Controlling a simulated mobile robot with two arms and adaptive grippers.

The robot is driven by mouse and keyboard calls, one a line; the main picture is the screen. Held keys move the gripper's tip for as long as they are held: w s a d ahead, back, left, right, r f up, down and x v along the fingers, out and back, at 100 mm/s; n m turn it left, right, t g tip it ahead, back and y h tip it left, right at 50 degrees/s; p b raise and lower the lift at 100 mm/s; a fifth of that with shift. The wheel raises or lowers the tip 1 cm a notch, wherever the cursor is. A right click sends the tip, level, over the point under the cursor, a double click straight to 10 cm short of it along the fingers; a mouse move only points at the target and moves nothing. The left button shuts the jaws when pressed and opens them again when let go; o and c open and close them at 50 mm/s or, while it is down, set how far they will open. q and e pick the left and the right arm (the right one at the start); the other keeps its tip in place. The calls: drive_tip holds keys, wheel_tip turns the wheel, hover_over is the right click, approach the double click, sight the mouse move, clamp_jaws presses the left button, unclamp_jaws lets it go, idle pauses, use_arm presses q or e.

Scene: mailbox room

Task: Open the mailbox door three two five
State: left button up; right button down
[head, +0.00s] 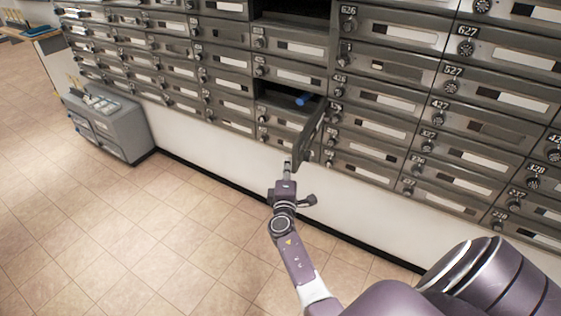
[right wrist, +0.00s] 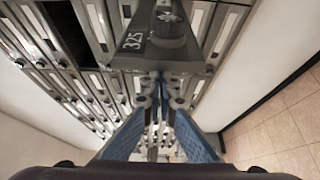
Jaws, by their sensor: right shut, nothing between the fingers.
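The mailbox door 325 (head: 311,135) stands swung out from the wall of boxes, seen nearly edge-on in the head view. Its compartment (head: 275,97) is open and dark, with a blue item (head: 303,100) inside. In the right wrist view the number plate 325 (right wrist: 133,40) and the round lock knob (right wrist: 172,25) show just beyond the fingertips. My right gripper (head: 287,165) is shut and empty, at the lower edge of the open door in the head view; its fingertips (right wrist: 160,76) are together close to the door. I cannot tell whether they touch it. My left gripper is not in view.
Closed mailbox doors (head: 395,97) with knobs surround the open one. Another dark open compartment (head: 290,10) is above. A grey cabinet (head: 125,130) stands by the wall at left. The tiled floor (head: 130,225) is clear.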

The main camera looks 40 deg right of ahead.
drive_tip(key=s+d, duration=0.1)
drive_tip(key=s+n+t+y, duration=0.1)
drive_tip(key=s, duration=0.1)
drive_tip(key=s+d+y, duration=0.1)
drive_tip(key=shift+s+d+n, duration=0.25)
drive_tip(key=shift+d+n, duration=0.05)
drive_tip(key=shift+d, duration=0.05)
drive_tip(key=shift+s+d+r+n+t+y+b, duration=0.1)
drive_tip(key=shift+s+d+n+t+y+b, duration=0.1)
drive_tip(key=shift+s+t, duration=0.1)
drive_tip(key=shift+s+d+r+n+t+y+b, duration=0.1)
drive_tip(key=shift+s+t+y+b, duration=0.1)
drive_tip(key=shift+s, duration=0.1)
drive_tip(key=shift+a, duration=0.1)
